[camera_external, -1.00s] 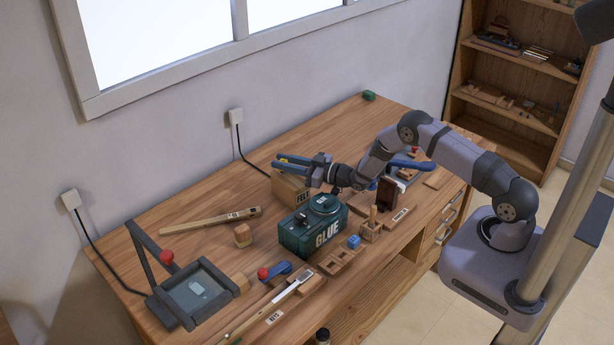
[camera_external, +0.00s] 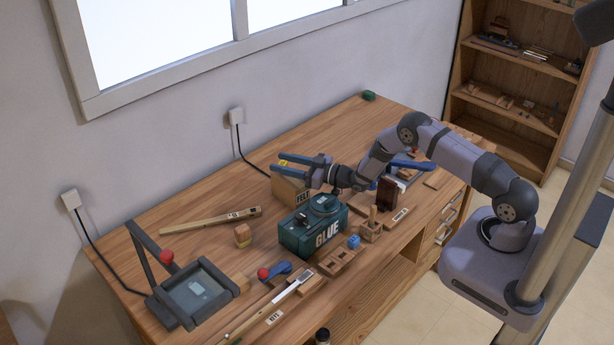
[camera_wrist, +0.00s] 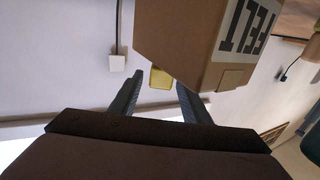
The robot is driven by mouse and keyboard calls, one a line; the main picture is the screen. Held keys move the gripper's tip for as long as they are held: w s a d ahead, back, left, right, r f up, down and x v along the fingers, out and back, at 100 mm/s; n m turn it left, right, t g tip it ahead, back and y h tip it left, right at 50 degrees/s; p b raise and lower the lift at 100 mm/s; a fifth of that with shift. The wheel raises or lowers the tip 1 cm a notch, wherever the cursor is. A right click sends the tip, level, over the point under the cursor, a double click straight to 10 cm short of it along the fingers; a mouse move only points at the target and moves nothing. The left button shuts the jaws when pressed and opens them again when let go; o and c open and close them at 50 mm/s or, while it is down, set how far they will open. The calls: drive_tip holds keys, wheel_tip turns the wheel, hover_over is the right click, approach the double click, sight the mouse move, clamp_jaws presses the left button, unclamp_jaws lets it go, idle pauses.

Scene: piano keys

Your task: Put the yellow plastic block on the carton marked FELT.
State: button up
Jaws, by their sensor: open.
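The carton marked FELT (camera_external: 288,188) stands on the bench behind the glue tin. It fills the upper middle of the wrist view (camera_wrist: 190,40), upside down. The yellow plastic block (camera_wrist: 160,78) appears to rest on the carton's top near one edge. In the external view only a small yellow patch (camera_external: 283,163) of it shows, partly hidden by a finger. My gripper (camera_external: 296,169) is open at the carton's top. In the wrist view its fingers stand apart on either side of the block, with space between.
The green glue tin (camera_external: 313,236) stands in front of the carton, below my wrist. Small wooden blocks (camera_external: 242,238), a wooden tool (camera_external: 215,219) and a framed stand (camera_external: 195,295) lie to the left. The bench behind the wooden tool is mostly clear.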

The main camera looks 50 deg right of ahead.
drive_tip(key=shift+b+v, duration=0.95)
drive_tip(key=shift+v, duration=2.85)
drive_tip(key=shift+r, duration=0.15)
drive_tip(key=s+d+r+m+g+h+p, duration=0.2)
drive_tip(key=s+d+r+g+h+p, duration=0.35)
drive_tip(key=s+r+g+p, duration=0.2)
drive_tip(key=s+r+m+g+p, duration=0.1)
drive_tip(key=s+r+g+p, duration=0.2)
drive_tip(key=s, duration=1.3)
drive_tip(key=s+a+r+m+g+h+p, duration=0.1)
drive_tip(key=s+r+g+p, duration=0.2)
drive_tip(key=s, duration=1.3)
wheel_tip(320, 180, up, 3)
drive_tip(key=g, duration=0.3)
